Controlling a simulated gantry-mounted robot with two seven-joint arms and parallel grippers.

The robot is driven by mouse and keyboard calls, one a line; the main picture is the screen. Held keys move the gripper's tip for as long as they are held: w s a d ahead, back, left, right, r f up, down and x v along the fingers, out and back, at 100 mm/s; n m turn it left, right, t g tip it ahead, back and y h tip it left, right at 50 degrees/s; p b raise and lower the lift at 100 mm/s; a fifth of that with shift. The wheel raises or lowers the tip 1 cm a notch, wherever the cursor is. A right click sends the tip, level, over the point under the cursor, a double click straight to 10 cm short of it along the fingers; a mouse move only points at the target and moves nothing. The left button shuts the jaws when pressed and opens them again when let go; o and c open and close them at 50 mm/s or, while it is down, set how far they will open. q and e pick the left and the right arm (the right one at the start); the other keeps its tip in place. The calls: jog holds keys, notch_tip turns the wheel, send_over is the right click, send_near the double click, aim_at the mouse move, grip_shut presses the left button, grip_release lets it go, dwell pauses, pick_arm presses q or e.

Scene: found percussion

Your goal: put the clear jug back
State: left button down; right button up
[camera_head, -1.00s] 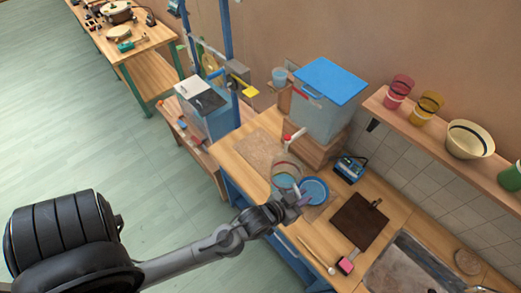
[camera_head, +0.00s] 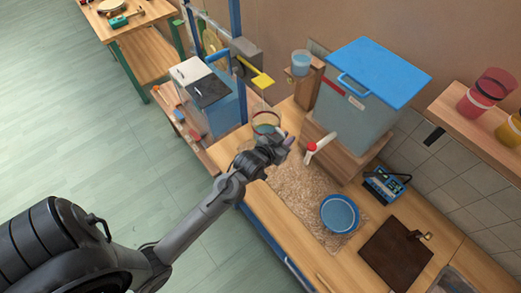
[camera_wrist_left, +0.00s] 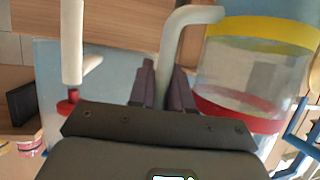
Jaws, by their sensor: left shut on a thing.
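The clear jug (camera_head: 266,119) has coloured bands and is held at the back left of the wooden counter. In the left wrist view the jug (camera_wrist_left: 250,72) shows a yellow band, a red band and a pale handle (camera_wrist_left: 172,42). My left gripper (camera_head: 284,144) is shut on that handle, its two dark fingers (camera_wrist_left: 163,86) on either side of it. My arm hides part of the jug in the head view, and I cannot tell whether its base touches anything. My right gripper is not in view.
A clear tank with a blue lid (camera_head: 379,71) stands on a wooden block, its red-handled white tap (camera_head: 321,146) just right of my gripper. A blue dish (camera_head: 340,213) sits on the speckled mat (camera_head: 300,195). A small cup (camera_head: 301,62) stands on a wooden post behind.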

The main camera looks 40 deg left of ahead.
pick_arm(q)
notch_tip(320, 180, down, 10)
jog(key=w+b, duration=0.2)
jog(key=b, duration=0.1)
jog(key=shift+a+f, duration=0.2)
jog(key=shift+a, duration=0.1)
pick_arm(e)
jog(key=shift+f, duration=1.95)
pick_arm(q)
jog(key=shift+f, duration=0.15)
jog(key=c, duration=1.1)
grip_release()
jog(key=shift+o, duration=0.2)
